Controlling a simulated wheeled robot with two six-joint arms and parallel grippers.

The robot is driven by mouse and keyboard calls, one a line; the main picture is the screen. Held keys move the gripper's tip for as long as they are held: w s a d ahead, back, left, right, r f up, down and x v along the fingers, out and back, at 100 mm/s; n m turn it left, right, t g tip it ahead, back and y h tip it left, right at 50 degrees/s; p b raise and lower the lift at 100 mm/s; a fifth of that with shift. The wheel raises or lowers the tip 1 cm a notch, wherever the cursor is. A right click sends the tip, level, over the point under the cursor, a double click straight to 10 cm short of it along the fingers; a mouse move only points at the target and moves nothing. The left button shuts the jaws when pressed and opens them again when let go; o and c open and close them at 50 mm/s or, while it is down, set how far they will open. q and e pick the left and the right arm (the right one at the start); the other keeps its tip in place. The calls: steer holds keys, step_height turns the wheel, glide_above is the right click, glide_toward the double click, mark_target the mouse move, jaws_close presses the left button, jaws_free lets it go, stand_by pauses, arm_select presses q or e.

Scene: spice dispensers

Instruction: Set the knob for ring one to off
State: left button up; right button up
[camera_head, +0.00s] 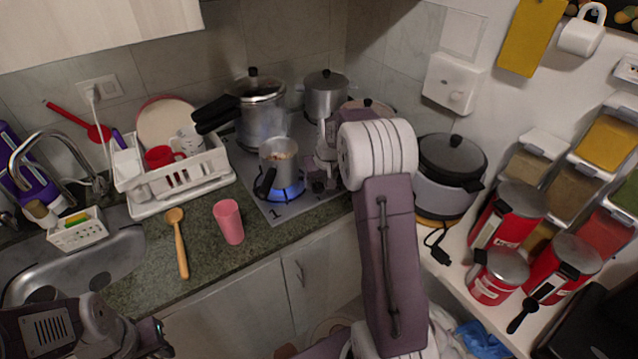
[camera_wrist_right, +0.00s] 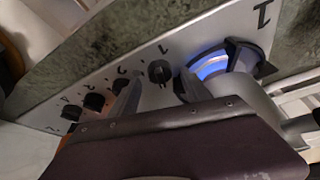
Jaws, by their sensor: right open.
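The hob (camera_head: 277,211) has a lit ring one, with a blue flame (camera_head: 288,192) under a small metal pot (camera_head: 279,165); the flame also shows in the right wrist view (camera_wrist_right: 212,66). The ring-one knob (camera_wrist_right: 160,71) is round and black, beside a printed "1", in the right wrist view. My right gripper (camera_wrist_right: 158,92) is open, its two grey fingers on either side of that knob's position; contact cannot be told. In the head view my right gripper (camera_head: 322,165) is over the hob's right part. My left gripper (camera_head: 155,340) is at the bottom left, its jaws unclear.
More black knobs, such as one (camera_wrist_right: 95,102), line the hob's edge. A pressure cooker (camera_head: 262,115) and another pot (camera_head: 325,97) stand behind. A rice cooker (camera_head: 449,175) stands at right.

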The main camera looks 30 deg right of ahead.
steer(key=shift+w+d+f, duration=0.1)
steer(key=shift+w+f, duration=0.2)
steer(key=shift+f, duration=0.3)
steer(key=shift+a, duration=0.2)
steer(key=shift+d, duration=0.1)
jaws_close()
steer(key=shift+d+n+y, duration=0.1)
steer(key=shift+n+y, duration=0.3)
steer(key=shift+n, duration=0.5)
steer(key=shift+n+b, duration=0.4)
steer(key=shift+n, duration=0.2)
jaws_free()
